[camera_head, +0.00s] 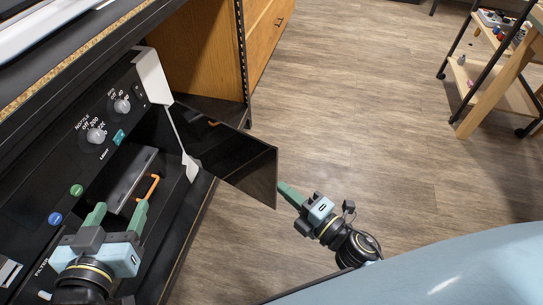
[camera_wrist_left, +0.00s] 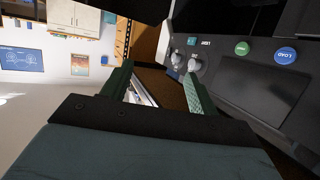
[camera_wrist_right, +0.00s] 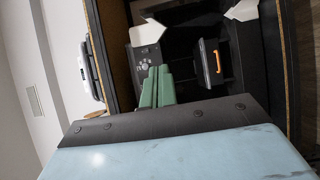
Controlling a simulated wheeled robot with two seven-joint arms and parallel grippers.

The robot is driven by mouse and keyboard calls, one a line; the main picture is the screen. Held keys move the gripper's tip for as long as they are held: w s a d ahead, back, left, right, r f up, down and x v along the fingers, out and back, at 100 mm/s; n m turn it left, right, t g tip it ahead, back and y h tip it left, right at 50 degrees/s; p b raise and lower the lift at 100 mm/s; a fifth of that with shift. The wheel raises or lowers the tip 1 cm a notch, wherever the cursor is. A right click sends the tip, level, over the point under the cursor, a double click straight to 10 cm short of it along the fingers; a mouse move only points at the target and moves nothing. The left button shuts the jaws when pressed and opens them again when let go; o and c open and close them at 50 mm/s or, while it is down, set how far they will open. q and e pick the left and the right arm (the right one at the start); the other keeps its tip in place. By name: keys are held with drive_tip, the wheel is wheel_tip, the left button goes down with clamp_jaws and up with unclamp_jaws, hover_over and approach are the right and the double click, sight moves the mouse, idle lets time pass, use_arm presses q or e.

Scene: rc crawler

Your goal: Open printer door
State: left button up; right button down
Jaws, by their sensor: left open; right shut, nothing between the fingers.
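The black printer (camera_head: 70,145) stands at the left in the head view, with knobs, buttons and labels on its front panel. Its dark glossy door (camera_head: 235,155) is swung out to the right, wide open from the printer's opening. Inside the opening is a dark tray with an orange handle (camera_head: 152,188); the handle also shows in the right wrist view (camera_wrist_right: 217,62). My left gripper (camera_head: 118,215) is open in front of the printer, near the lower panel and tray. My right gripper (camera_head: 285,190) is shut and empty, close to the door's outer edge; whether it touches is unclear.
A wooden cabinet (camera_head: 205,45) stands beyond the printer. A wheeled wooden cart (camera_head: 500,85) with small items is at the upper right. The wooden floor (camera_head: 370,110) between is clear. A light blue surface fills the lower right.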

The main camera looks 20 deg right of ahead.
sight(272, 159)
use_arm(q)
wheel_tip(272, 159, up, 6)
drive_tip(key=w+d+t+h+b, duration=0.1)
drive_tip(key=t, duration=0.2)
drive_tip(key=shift+d+t, duration=0.25)
drive_tip(key=shift+t, duration=0.15)
use_arm(e)
drive_tip(key=shift+w+a, duration=0.15)
drive_tip(key=shift+w, duration=4.95)
use_arm(q)
drive_tip(key=shift+f, duration=0.1)
